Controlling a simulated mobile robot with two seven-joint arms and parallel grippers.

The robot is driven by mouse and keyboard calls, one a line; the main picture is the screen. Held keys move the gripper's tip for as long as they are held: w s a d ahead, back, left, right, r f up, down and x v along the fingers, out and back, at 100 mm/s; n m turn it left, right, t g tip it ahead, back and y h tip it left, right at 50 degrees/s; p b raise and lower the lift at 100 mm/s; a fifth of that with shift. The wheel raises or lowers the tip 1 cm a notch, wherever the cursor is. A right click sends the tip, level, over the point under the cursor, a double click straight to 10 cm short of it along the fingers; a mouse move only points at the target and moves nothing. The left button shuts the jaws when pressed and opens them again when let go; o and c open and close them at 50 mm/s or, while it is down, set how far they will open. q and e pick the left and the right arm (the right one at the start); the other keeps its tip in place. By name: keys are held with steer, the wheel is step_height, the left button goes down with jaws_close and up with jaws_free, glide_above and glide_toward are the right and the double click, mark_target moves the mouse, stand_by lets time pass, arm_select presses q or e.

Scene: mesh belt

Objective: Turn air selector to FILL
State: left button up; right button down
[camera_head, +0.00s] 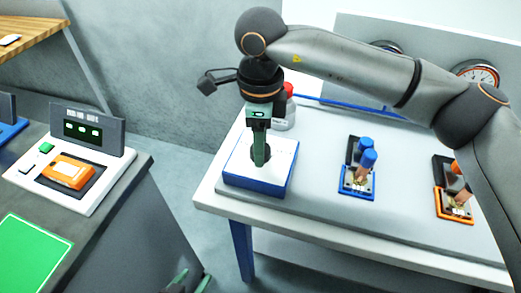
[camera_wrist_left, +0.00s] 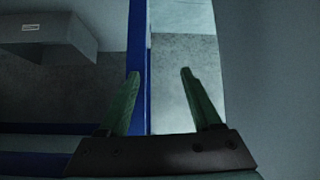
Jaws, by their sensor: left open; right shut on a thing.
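A box with a white top (camera_head: 282,160) and blue sides stands at the left end of the table; it appears to be the air selector. A dark round part shows in its top, largely hidden by my right gripper (camera_head: 259,160). That gripper points straight down, its green fingers shut on the selector's knob, which they hide. No FILL marking is readable, so I cannot tell the knob's setting. My left gripper (camera_head: 186,283) is low at the bottom edge, below the table. In the left wrist view its green fingers (camera_wrist_left: 158,74) are apart and empty.
A red-capped bottle (camera_head: 285,108) stands behind the box. A blue holder (camera_head: 357,190) and an orange holder (camera_head: 455,212) are further right; gauges (camera_head: 478,74) are behind. A dark counter on the left bears a device with an orange item (camera_head: 68,172) and a green mat (camera_head: 32,252).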

steer(key=shift+f+n+b, duration=0.1)
steer(key=shift+n+b, duration=0.35)
steer(key=shift+n, duration=0.55)
steer(key=shift+n+b, duration=0.3)
steer(key=shift+n, duration=0.6)
steer(key=n, duration=0.3)
steer(key=shift+b, duration=0.4)
arm_select(q)
steer(key=shift+w+d+f, duration=0.3)
steer(key=shift+d, duration=0.15)
steer(key=shift+w+d+f, duration=0.3)
steer(key=shift+d, duration=0.15)
arm_select(e)
steer(key=shift+n, duration=0.7)
arm_select(q)
steer(key=shift+h, duration=0.3)
steer(key=shift+s, duration=0.1)
arm_select(e)
steer(key=shift+c, duration=1.4)
jaws_free()
arm_select(q)
steer(key=shift+f, duration=0.1)
